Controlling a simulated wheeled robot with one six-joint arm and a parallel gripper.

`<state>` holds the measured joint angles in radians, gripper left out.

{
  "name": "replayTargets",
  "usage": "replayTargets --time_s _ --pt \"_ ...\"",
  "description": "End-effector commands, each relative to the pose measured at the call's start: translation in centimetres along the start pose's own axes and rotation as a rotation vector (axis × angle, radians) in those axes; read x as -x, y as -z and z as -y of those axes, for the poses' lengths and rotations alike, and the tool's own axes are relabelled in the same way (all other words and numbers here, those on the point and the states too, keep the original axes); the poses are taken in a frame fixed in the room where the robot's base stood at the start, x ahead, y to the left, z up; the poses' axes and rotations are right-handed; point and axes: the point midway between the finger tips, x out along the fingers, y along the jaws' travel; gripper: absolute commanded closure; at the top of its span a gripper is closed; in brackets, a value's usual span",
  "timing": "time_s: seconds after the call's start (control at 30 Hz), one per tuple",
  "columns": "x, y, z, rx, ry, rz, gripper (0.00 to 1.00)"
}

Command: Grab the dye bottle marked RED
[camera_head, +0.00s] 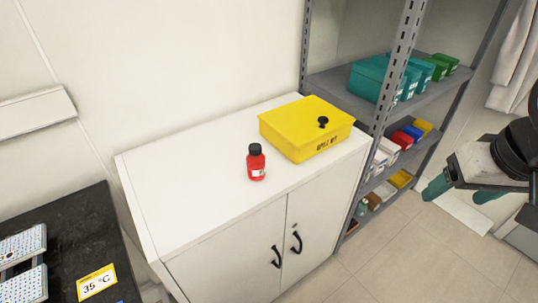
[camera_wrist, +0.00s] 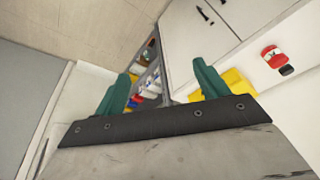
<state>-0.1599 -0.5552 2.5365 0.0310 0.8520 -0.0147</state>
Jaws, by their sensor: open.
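A small red bottle (camera_head: 256,164) with a black cap and a white label stands upright on top of the white cabinet (camera_head: 200,178). The label is too small to read. The bottle also shows at the right in the wrist view (camera_wrist: 273,56). My gripper (camera_head: 455,194) is at the right edge of the head view, well apart from the bottle, over the floor side. In the wrist view its two green fingers (camera_wrist: 159,84) are spread wide with nothing between them.
A yellow box (camera_head: 305,128) marked "SPILL KIT" stands right of the bottle on the cabinet. A grey shelf rack (camera_head: 335,80) with teal, green and coloured bins stands beyond. A black bench (camera_head: 75,228) with a "35 °C" sign is at lower left. The cabinet top around the bottle's left is clear.

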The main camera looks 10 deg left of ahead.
Motion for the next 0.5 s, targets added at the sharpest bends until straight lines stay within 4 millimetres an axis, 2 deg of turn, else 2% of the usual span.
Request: replayTargets --time_s 0.03,0.1,0.2,0.33,0.5 --pt "-2.0 2.3 1.6 0.044 0.022 -0.041 0.27" --pt "-4.4 5.4 4.0 0.094 0.052 -0.125 0.27" --pt "-7.7 9.1 8.2 0.162 0.098 -0.246 0.27" --pt "-11.8 12.4 14.4 0.244 0.158 -0.402 0.27" --pt "-16.3 13.7 23.2 0.337 0.252 -0.598 0.27"
